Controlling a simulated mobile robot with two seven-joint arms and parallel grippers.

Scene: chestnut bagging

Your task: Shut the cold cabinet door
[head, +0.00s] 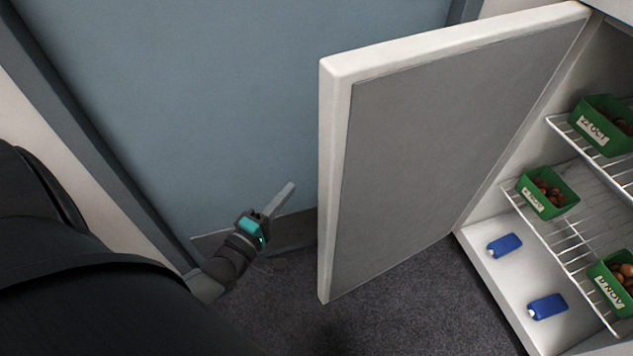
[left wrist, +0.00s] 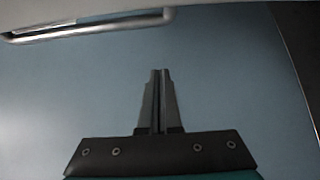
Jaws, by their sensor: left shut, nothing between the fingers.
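The cold cabinet door (head: 440,140) stands wide open in the head view, hinged at the cabinet's left side. It has a white edge and a grey inner panel facing the cabinet. The cold cabinet (head: 480,255) is at the right with its inside exposed. My left gripper (head: 287,190) is shut and empty, to the left of the door's free edge, on its outer side. In the left wrist view the closed fingers (left wrist: 161,72) point toward a pale bar-like handle (left wrist: 90,32) at the top left, apart from it. My right gripper is out of view.
Inside the cabinet, green boxes of chestnuts (head: 547,192) sit on wire shelves (head: 575,255). Two blue packs (head: 504,245) lie on the cabinet floor. A blue-grey room door (head: 220,90) is behind my left gripper. Dark carpet (head: 420,310) lies clear below the cabinet door.

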